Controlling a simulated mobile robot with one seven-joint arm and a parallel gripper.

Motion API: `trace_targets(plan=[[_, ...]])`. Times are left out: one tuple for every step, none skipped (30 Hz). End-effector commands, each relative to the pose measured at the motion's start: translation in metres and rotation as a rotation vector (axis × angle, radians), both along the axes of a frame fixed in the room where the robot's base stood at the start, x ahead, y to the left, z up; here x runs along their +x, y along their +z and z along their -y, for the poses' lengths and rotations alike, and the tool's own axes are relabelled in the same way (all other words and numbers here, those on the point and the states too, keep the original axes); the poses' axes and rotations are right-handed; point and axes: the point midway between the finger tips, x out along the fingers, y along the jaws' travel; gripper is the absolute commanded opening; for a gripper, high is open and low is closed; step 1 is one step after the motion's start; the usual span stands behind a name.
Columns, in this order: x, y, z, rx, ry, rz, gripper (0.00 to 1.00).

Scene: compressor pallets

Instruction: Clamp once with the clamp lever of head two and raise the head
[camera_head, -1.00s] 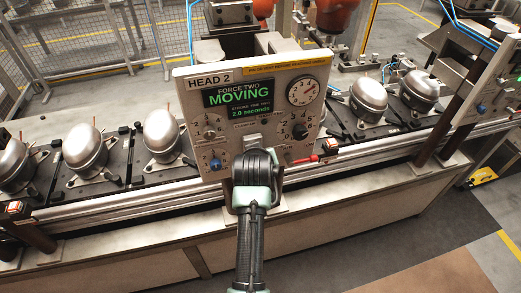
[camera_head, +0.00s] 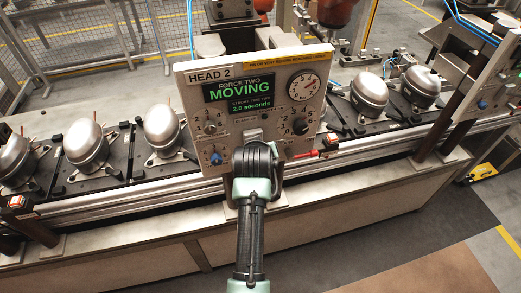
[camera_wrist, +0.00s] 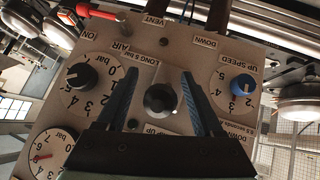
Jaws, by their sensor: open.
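The head two panel (camera_head: 190,120) stands upright, its screen (camera_head: 240,93) reading "FORCE TWO MOVING" and "2.0 seconds". My gripper (camera_wrist: 159,78) is open in front of the panel's lower middle. In the wrist view its two blue fingers stand on either side of a round black knob (camera_wrist: 160,99), seen end-on, beside partly covered lettering ending in "UP". This looks like the clamp lever's end; I cannot tell whether the fingers touch it. In the head view my wrist hides the lever and the fingertips.
A red lever (camera_head: 306,155) sits at the panel's lower right and also shows in the wrist view (camera_wrist: 95,12). Numbered knobs, a blue knob (camera_wrist: 243,85) and a gauge (camera_head: 303,87) surround the gripper. Silver compressors (camera_head: 85,143) stand on pallets along the line on both sides.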

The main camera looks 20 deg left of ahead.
Motion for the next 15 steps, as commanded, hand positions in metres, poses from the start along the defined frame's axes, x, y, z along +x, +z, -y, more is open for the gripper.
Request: trace_targets(plan=[[-0.001, 0.000, 0.000, 0.000, 0.000, 0.000, 0.69], [-0.002, 0.001, 0.000, 0.000, 0.000, 0.001, 0.69], [-0.003, 0.003, 0.001, 0.000, 0.000, 0.002, 0.69], [-0.005, 0.004, 0.001, 0.001, 0.001, 0.002, 0.69], [-0.007, 0.006, 0.002, 0.000, 0.000, 0.001, 0.69], [-0.009, 0.009, 0.002, 0.001, 0.000, 0.003, 0.69], [-0.012, 0.011, 0.003, 0.001, 0.000, 0.003, 0.69], [-0.015, 0.014, 0.004, 0.001, 0.000, 0.003, 0.69], [-0.019, 0.017, 0.005, 0.000, 0.000, 0.002, 0.69], [-0.022, 0.021, 0.006, 0.001, 0.000, 0.004, 0.69], [-0.026, 0.024, 0.006, 0.001, 0.000, 0.004, 0.69], [-0.030, 0.029, 0.008, 0.001, 0.000, 0.004, 0.69], [-0.033, 0.032, 0.009, 0.001, 0.000, 0.004, 0.69], [-0.037, 0.035, 0.009, 0.001, 0.000, 0.003, 0.69], [-0.042, 0.040, 0.011, 0.001, 0.000, 0.004, 0.69]])
